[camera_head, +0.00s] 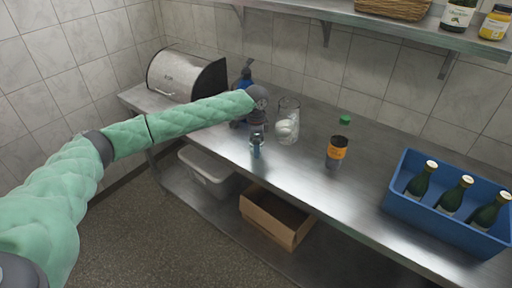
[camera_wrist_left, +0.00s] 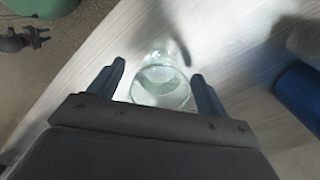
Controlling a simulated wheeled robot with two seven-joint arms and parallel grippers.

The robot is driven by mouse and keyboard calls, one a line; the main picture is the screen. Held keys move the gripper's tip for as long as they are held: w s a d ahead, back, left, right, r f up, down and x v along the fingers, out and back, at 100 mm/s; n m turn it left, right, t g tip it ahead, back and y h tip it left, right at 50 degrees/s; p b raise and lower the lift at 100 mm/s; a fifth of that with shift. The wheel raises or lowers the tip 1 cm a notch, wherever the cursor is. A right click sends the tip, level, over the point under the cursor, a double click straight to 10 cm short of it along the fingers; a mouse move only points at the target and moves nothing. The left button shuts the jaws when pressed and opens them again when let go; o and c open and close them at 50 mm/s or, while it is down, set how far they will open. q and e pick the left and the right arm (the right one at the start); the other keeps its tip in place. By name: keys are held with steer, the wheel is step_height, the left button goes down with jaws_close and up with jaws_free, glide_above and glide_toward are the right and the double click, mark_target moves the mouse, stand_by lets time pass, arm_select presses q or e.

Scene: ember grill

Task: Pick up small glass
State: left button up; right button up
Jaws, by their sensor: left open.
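A small clear glass (camera_wrist_left: 161,86) stands on the steel counter between the two fingers of my left gripper (camera_wrist_left: 162,85) in the left wrist view. The fingers are apart, one on each side of its rim, and I see no clear contact. In the head view my left gripper (camera_head: 257,148) points down at the counter's front part, and its wrist largely hides the glass. My right gripper is in neither view.
Just right of my gripper stands a taller clear jar (camera_head: 288,122) with something white inside. A blue spray bottle (camera_head: 245,75) is behind my wrist. A bread bin (camera_head: 187,76) stands left.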

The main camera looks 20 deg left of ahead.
arm_select(q)
steer(key=c, duration=1.1)
steer(key=shift+c, duration=0.2)
steer(key=shift+r, duration=0.2)
